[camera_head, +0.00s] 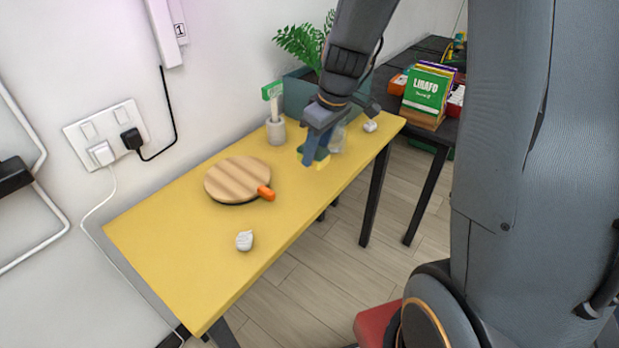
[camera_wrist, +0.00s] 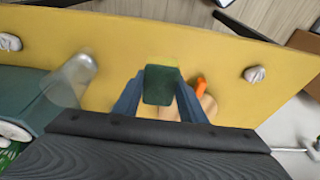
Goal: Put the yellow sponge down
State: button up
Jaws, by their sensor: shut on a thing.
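The sponge (camera_wrist: 162,86) is between my gripper's (camera_wrist: 160,95) two blue fingers in the wrist view. It shows a dark green face, with a thin yellow edge at its far side. In the head view my gripper (camera_head: 316,146) points down over the far half of the yellow table (camera_head: 165,235). A little of the sponge's yellow (camera_head: 322,163) and green shows beside the fingers there. My gripper is shut on the sponge. I cannot tell whether the sponge touches the table top.
A clear cup (camera_head: 337,138) stands close beside my gripper. A grey holder (camera_head: 276,132) with a green-topped item and a planter (camera_head: 298,92) stand behind. A round wooden board (camera_head: 237,178), an orange item (camera_head: 266,193) and white lumps (camera_head: 244,240) (camera_head: 370,125) lie on the table. The near left is bare.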

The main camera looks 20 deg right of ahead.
send_over(313, 188)
jog(key=f, duration=0.4)
jog(key=s+f, duration=0.1)
jog(key=f, duration=0.1)
jog(key=shift+d, duration=0.2)
jog(key=shift+f, duration=1.9)
jog(key=shift+f+b, duration=0.15)
jog(key=shift+b, duration=0.15)
jog(key=o, duration=1)
jog(key=shift+o, duration=0.2)
